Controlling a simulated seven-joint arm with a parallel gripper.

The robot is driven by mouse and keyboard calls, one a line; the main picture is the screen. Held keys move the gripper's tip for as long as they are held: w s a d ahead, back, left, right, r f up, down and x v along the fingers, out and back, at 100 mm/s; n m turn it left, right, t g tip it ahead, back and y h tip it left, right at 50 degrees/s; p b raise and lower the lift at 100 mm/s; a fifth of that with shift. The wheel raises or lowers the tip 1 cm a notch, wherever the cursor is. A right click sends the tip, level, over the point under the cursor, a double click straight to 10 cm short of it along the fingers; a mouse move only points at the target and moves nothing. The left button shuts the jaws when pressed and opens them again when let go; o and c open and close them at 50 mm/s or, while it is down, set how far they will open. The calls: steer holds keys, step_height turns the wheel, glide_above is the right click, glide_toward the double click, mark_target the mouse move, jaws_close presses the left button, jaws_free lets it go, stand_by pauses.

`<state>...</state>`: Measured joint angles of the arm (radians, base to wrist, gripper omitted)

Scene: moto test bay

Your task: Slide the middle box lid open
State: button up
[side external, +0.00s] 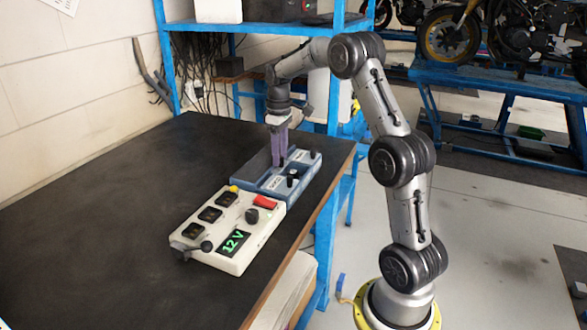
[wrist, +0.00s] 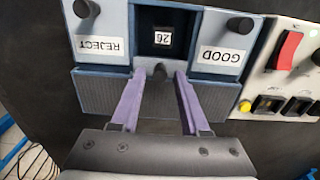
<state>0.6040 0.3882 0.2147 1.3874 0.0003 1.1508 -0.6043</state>
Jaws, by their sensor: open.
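A blue box (side external: 265,196) with several sections lies on the dark bench; it also fills the top of the wrist view (wrist: 200,18). Its outer lids read REJECT (wrist: 101,45) and GOOD (wrist: 220,57), upside down, each with a black knob. Between them is a dark opening (wrist: 150,22) with a white tag or block (wrist: 162,38) marked 26 inside. The middle knob (wrist: 158,73) sits at the near edge of this opening, between my gripper's (wrist: 160,77) purple fingertips. My gripper, also in the side view (side external: 278,164), is open, with a finger on each side of the knob. Contact is unclear.
A cream control panel (side external: 222,258) with a 12 V display, red switch and black knobs stands right beside the box. The bench top (side external: 90,220) is clear to the left. A blue shelf frame (side external: 270,28) stands behind, with cables hanging below it.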

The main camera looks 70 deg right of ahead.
steer(key=shift+r, duration=3.5)
steer(key=s+a+r+n+t, duration=0.1)
steer(key=a+r+n+t, duration=0.1)
steer(key=a+r, duration=0.75)
steer(key=s+a+r+n+t, duration=0.1)
steer(key=s+a+r, duration=0.1)
steer(key=s+a, duration=0.65)
steer(key=s+a+f+m+t, duration=0.2)
steer(key=s+a+f+m, duration=0.1)
steer(key=s+a+f, duration=0.6)
steer(key=s+f, duration=0.1)
steer(key=s, duration=0.3)
steer(key=shift+f+t, duration=0.3)
steer(key=shift+f, duration=0.1)
